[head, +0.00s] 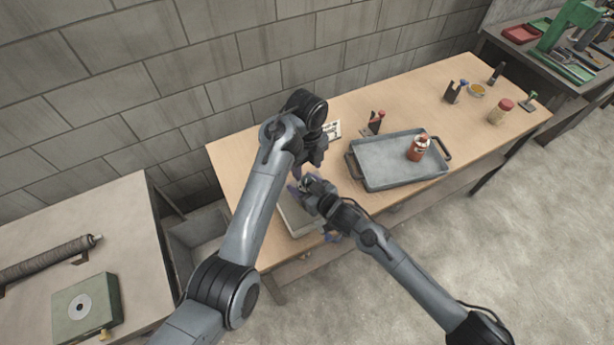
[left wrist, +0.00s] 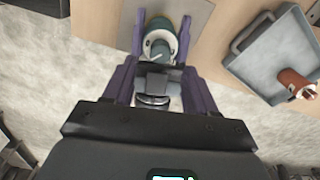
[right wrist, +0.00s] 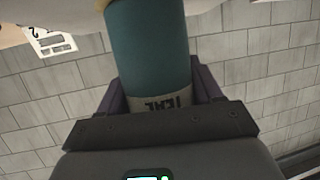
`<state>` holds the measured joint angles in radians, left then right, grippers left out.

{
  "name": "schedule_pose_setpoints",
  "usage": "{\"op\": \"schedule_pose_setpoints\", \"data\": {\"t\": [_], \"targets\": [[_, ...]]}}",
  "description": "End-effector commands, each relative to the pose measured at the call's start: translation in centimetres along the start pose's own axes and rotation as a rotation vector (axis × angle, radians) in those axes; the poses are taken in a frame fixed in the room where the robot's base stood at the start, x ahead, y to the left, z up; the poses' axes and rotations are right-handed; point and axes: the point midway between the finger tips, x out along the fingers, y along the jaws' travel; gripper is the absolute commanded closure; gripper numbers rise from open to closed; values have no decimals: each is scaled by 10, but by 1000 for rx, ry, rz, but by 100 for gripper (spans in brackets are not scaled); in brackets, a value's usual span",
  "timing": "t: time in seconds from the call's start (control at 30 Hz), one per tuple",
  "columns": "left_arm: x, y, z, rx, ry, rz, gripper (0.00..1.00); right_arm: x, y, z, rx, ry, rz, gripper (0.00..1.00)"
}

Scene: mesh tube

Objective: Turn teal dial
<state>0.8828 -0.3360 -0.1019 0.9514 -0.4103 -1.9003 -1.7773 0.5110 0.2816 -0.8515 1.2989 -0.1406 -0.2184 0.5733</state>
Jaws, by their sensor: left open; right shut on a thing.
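A teal cylinder (right wrist: 148,45) with a pale band lettered "TEAL" fills the middle of the right wrist view, between the fingers of my right gripper (right wrist: 160,90), which is shut on it. In the left wrist view a round teal-rimmed part (left wrist: 160,34) with a grey centre and a white mark, apparently the teal dial, lies between the spread purple fingers of my left gripper (left wrist: 160,50). That gripper is open; I cannot tell whether it touches. In the head view both grippers meet over the table's left part, and my arms mostly hide the teal part.
A grey tray (head: 377,168) with a red can (head: 418,147) stands right of the grippers. A grey plate (head: 292,216) lies beneath them. A dark holder (head: 374,122) stands behind the tray. The wooden table (head: 425,112) is clear between the tray and the far-right items.

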Motion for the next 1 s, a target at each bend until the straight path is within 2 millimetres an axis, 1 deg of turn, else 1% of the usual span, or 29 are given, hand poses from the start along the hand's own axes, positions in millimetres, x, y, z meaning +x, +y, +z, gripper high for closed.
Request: {"op": "schedule_pose_setpoints", "data": {"t": [0.03,0.1,0.2,0.33,0.53,0.83,0.87,1.0], "targets": [[10,1,0,1,0,3,43,0,0,0,0,-1,-1,70],[21,0,0,0,0,2,43,0,0,0,0,-1,-1,70],[35,0,0,1,-1,2,43,0,0,0,0,-1,-1,70],[48,0,0,0,0,1,43,0,0,0,0,-1,-1,70],[57,0,0,1,-2,0,43,0,0,0,0,-1,0,70],[58,0,0,1,-2,-1,43,0,0,0,0,-1,0,70],[58,0,0,1,-2,-1,46,0,0,0,0,-1,0,70],[58,0,0,1,-2,-1,68,0,0,0,0,-1,0,70]]}}
